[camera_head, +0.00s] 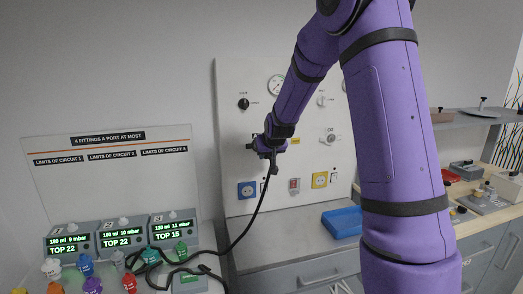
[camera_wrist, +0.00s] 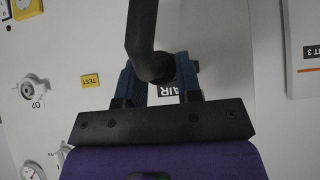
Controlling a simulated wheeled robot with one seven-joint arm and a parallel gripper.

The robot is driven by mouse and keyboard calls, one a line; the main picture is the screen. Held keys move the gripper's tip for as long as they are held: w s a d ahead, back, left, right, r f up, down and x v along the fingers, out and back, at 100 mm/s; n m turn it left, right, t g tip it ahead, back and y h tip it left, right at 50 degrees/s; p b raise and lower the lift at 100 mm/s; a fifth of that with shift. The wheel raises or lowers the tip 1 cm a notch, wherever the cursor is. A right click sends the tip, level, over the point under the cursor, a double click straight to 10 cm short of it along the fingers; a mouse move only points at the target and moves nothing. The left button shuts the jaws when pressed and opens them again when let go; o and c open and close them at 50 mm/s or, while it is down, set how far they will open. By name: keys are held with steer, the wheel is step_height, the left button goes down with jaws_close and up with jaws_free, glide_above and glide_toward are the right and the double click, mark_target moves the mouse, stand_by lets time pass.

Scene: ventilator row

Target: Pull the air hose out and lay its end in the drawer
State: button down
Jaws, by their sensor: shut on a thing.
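My gripper (camera_head: 268,148) is at the wall panel (camera_head: 235,180), in front of the AIR label (camera_wrist: 180,117) seen in the wrist view. Its two blue fingers (camera_wrist: 160,80) are shut on the black air hose (camera_wrist: 142,25) near its end. The hose (camera_head: 256,212) hangs down from the gripper and curves left onto the counter. My fingers hide the hose end, so I cannot tell whether it is still in the port. A grey drawer front (camera_head: 312,278) with a handle shows below the counter, partly cut off; I cannot see inside it.
A blue tray (camera_head: 342,222) sits on the counter (camera_head: 275,250), partly behind my arm. Ventilator units (camera_head: 121,234) with green displays and several coloured fittings (camera_head: 86,264) stand at the left. A side bench (camera_head: 490,200) with devices is at the right.

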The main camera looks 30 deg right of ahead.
steer(key=shift+s+a, duration=0.2)
steer(key=shift+s, duration=0.6)
steer(key=shift+s+a, duration=0.2)
steer(key=shift+s, duration=0.55)
steer(key=shift+f, duration=0.15)
